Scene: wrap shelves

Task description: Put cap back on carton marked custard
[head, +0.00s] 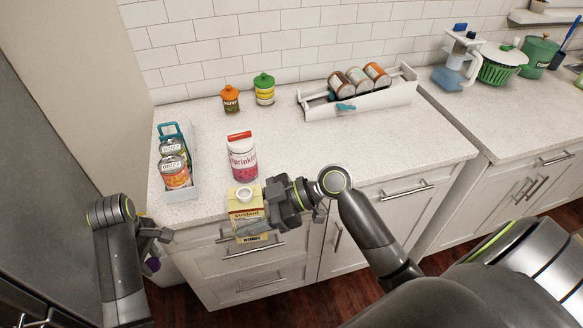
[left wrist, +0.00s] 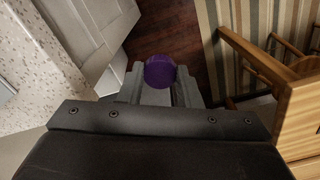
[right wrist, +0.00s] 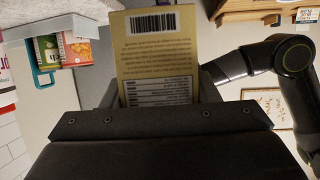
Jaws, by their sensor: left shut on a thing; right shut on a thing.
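The yellow carton marked custard (head: 246,213) is held upright by my right gripper (head: 262,212), which is shut on it in front of the counter edge. Its white spout shows uncapped on top. The carton's back, with a barcode, fills the middle of the right wrist view (right wrist: 158,60). My left gripper (head: 160,245) is shut on a purple cap (left wrist: 160,72), low and left of the carton, in front of the drawers. In the head view the cap (head: 153,264) shows only partly below the left fingers.
A sprinkles jar (head: 242,160) stands on the counter just behind the carton. A bin of cans (head: 193,187) stands at the left. An orange-lidded jar (head: 230,100), a green-lidded jar (head: 264,92) and a white can rack (head: 365,104) stand further back. The counter's middle is clear.

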